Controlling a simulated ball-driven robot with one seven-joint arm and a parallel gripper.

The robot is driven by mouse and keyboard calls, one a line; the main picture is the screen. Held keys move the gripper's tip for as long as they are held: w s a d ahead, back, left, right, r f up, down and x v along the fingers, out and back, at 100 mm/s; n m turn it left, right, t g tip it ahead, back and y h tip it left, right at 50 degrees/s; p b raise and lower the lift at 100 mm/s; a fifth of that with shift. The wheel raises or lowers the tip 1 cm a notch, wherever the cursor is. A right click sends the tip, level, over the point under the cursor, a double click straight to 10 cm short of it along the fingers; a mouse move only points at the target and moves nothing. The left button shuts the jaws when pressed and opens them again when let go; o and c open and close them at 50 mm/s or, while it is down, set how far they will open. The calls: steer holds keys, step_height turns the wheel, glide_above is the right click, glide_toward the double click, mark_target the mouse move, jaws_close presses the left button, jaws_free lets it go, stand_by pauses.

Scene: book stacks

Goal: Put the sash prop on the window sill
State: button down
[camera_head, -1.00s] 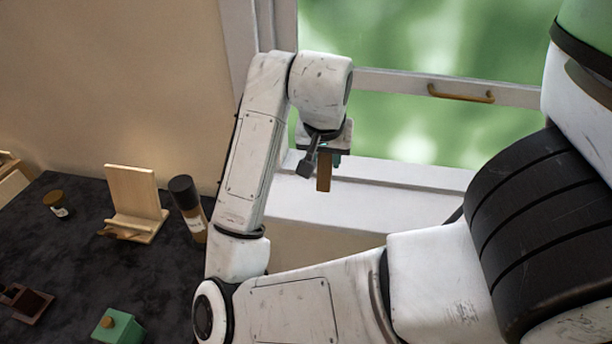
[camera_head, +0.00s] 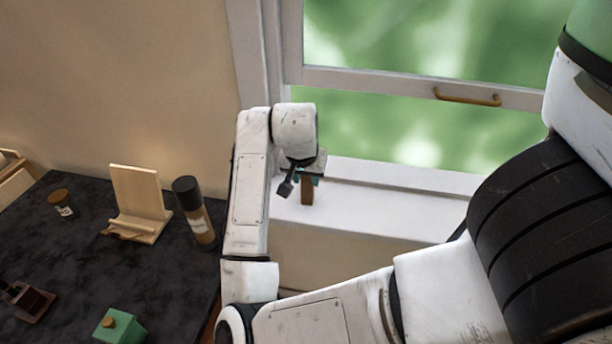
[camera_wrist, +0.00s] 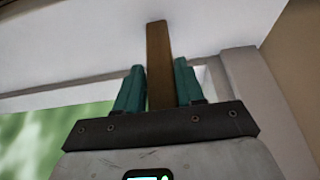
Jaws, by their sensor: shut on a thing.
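The sash prop is a short brown wooden bar (camera_head: 307,191), hanging upright below my gripper (camera_head: 308,174) in the head view. In the wrist view the bar (camera_wrist: 159,62) stands between the two green fingers of my gripper (camera_wrist: 157,85), which is shut on it. The white window sill (camera_head: 385,205) runs along under the window. The bar's lower end is over the left part of the sill; I cannot tell whether it touches. In the wrist view the bar's far end appears against the white sill surface (camera_wrist: 90,45).
The window sash with a brass handle (camera_head: 467,97) is above the sill. A dark table (camera_head: 150,275) at left holds a wooden stand (camera_head: 138,195), a black-capped bottle (camera_head: 195,212), a small jar (camera_head: 61,203) and a green box (camera_head: 118,326). The sill right of my gripper is clear.

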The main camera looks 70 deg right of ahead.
steer(key=shift+f, duration=0.1)
steer(key=c, duration=0.5)
jaws_free()
steer(key=shift+c, duration=0.2)
steer(key=shift+r, duration=0.35)
steer(key=v, duration=1.1)
steer(key=shift+a+r, duration=0.15)
steer(key=shift+r, duration=0.15)
